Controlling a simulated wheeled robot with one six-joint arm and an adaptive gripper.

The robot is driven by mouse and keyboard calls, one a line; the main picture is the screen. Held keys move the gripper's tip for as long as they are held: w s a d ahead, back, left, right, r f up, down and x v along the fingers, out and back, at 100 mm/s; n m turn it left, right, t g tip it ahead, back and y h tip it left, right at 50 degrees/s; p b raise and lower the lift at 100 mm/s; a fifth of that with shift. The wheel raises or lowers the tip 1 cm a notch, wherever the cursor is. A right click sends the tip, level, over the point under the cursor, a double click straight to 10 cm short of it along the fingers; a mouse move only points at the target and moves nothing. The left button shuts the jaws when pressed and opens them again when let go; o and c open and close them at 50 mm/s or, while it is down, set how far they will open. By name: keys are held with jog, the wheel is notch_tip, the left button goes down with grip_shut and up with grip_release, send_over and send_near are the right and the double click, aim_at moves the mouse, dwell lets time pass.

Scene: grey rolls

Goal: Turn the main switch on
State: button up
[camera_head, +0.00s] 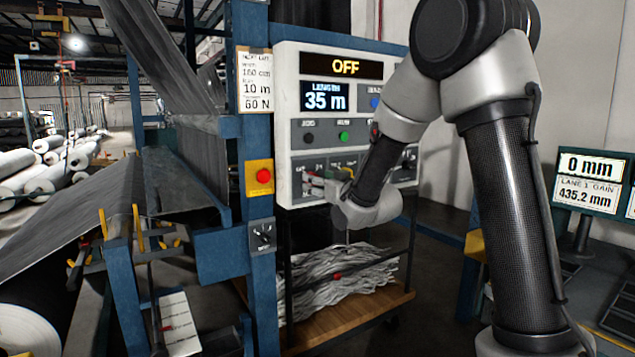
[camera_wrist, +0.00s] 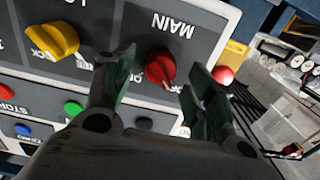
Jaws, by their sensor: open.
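The main switch is a red rotary knob (camera_wrist: 160,68) under the upside-down word MAIN in the wrist view. My gripper (camera_wrist: 158,85) is open, with one finger on each side of the knob. I cannot tell whether either finger touches it. In the head view my gripper (camera_head: 325,183) is at the lower left of the white control panel (camera_head: 288,118), where it and my arm hide part of the lower row. The display (camera_head: 345,67) at the panel's top reads OFF.
A yellow knob (camera_wrist: 52,38) sits beside the main switch, with green (camera_wrist: 74,107) and blue (camera_wrist: 22,129) buttons close by. A red button on a yellow box (camera_head: 260,177) is left of the panel. A cart of grey scraps (camera_head: 335,285) stands below.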

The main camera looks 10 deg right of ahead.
jog(key=shift+x, duration=0.9)
jog(key=c, duration=1)
jog(key=shift+c, duration=0.2)
